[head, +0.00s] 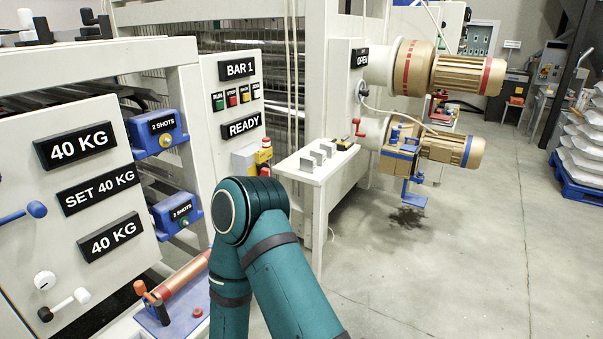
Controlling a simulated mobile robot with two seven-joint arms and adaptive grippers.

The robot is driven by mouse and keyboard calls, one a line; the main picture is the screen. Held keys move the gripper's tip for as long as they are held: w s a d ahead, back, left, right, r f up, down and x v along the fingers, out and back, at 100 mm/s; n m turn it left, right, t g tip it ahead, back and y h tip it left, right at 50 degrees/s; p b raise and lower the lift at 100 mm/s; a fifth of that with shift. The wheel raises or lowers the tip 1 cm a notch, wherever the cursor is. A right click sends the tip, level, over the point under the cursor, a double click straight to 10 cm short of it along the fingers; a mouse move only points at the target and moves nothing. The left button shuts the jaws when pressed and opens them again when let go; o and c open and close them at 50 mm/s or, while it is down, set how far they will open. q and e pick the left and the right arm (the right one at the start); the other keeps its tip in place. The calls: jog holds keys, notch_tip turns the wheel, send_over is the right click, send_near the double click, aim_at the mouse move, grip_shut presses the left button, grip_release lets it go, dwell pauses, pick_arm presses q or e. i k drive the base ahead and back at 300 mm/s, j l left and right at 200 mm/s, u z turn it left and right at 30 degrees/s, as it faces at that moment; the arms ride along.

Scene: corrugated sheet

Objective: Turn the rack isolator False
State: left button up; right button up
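No label in view reads rack isolator, so I cannot tell which control it is. A yellow and red switch (264,153) is mounted beside the grey BAR 1 panel (233,165), just above and behind the bend of my teal arm. A small red handle (358,128) sits further right by the lower motor. One teal arm of mine rises from the bottom middle. Its gripper is outside the frame or hidden behind the arm. My other gripper does not show.
A panel with 40 KG signs (77,147) and a blue-knobbed lever (30,211) stands at the left. Blue 2 SHOTS boxes (160,132) stick out beside it. A white table (310,172) and tan motors (466,75) stand right of my arm.

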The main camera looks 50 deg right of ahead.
aim_at(263, 170)
jog(key=z, duration=1.35)
